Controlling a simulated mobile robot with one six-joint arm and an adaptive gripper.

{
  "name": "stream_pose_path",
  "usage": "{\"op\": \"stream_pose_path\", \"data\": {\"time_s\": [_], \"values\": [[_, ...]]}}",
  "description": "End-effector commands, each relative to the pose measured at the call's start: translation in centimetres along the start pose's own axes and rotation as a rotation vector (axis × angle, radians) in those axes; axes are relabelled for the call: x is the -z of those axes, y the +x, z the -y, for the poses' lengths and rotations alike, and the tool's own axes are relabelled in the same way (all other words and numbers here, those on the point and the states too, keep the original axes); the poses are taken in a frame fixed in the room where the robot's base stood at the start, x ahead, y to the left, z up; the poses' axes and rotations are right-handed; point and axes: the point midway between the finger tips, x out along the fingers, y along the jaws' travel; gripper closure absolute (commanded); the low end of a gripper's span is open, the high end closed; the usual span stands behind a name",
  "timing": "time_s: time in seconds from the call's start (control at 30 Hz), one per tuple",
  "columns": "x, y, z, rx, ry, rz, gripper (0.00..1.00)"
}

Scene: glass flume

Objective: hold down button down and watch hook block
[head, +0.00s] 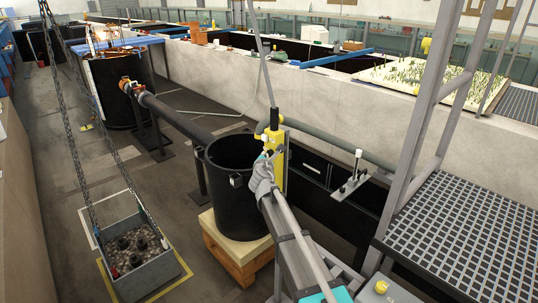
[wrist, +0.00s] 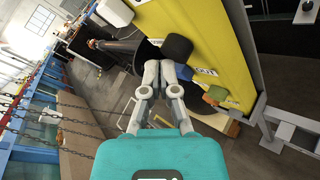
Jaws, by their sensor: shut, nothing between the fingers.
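The yellow pendant (head: 273,150) hangs on a cable in the middle of the head view, in front of a black round tank. I cannot tell which button is down. My gripper (head: 264,158) is shut and empty at the pendant's face. In the wrist view its fingertips (wrist: 168,66) are just below the black button; I cannot tell if they touch. No hook block is visible; two chains (head: 70,130) run out of the top.
The chains hold a grey crate (head: 160,268) with dark round things in it, over a yellow-marked floor square. The black tank (head: 230,205) stands on a wooden pallet. A grated metal platform (head: 470,225) with railings is at right. Open floor lies left of the tank.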

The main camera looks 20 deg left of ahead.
Motion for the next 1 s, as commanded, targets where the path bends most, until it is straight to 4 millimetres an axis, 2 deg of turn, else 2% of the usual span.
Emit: {"op": "stream_pose_path", "data": {"time_s": [1.0], "values": [[-0.36, 0.52, 0.36, 0.0, 0.0, 0.0, 1.0]]}}
